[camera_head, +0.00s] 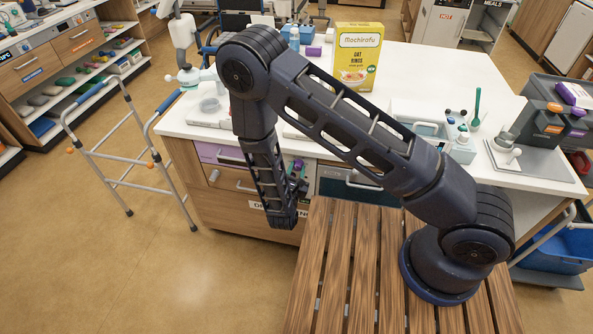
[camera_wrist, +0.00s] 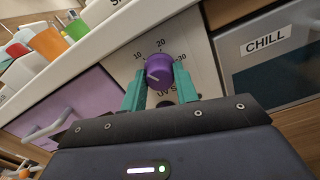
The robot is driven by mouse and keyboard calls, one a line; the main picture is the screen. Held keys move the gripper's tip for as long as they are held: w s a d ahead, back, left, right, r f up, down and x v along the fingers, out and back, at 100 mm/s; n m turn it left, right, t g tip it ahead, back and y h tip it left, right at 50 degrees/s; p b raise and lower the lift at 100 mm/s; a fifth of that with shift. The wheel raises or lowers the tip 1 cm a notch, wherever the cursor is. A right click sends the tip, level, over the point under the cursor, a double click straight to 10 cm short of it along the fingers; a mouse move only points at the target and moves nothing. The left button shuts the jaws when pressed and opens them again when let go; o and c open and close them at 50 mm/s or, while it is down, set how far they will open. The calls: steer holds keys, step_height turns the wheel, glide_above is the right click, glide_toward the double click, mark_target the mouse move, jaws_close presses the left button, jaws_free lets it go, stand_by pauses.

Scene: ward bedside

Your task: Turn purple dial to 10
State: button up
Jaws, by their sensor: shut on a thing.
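The purple dial (camera_wrist: 160,68) sits on a pale panel marked 10, 20 and 30 in the wrist view. A short white line shows on its lower left face, left of the 20 mark; I cannot tell exactly which value it reads. My gripper (camera_wrist: 159,73) has its two teal fingers on either side of the dial, shut on it. The dial's lower edge and part of the label below it, starting "UV S", are hidden. In the head view the dial (camera_head: 298,164) is a small purple spot at the cabinet front, beside my gripper (camera_head: 297,182).
A purple drawer (camera_wrist: 75,108) with a pale handle is left of the panel. A dark drawer labelled CHILL (camera_wrist: 265,75) is right. The white countertop (camera_head: 425,75) above holds a yellow cereal box (camera_head: 357,60) and bottles. A walking frame (camera_head: 125,150) stands at left.

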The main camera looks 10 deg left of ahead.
steer(key=o, duration=1)
steer(key=s, duration=1)
steer(key=shift+s, duration=0.4)
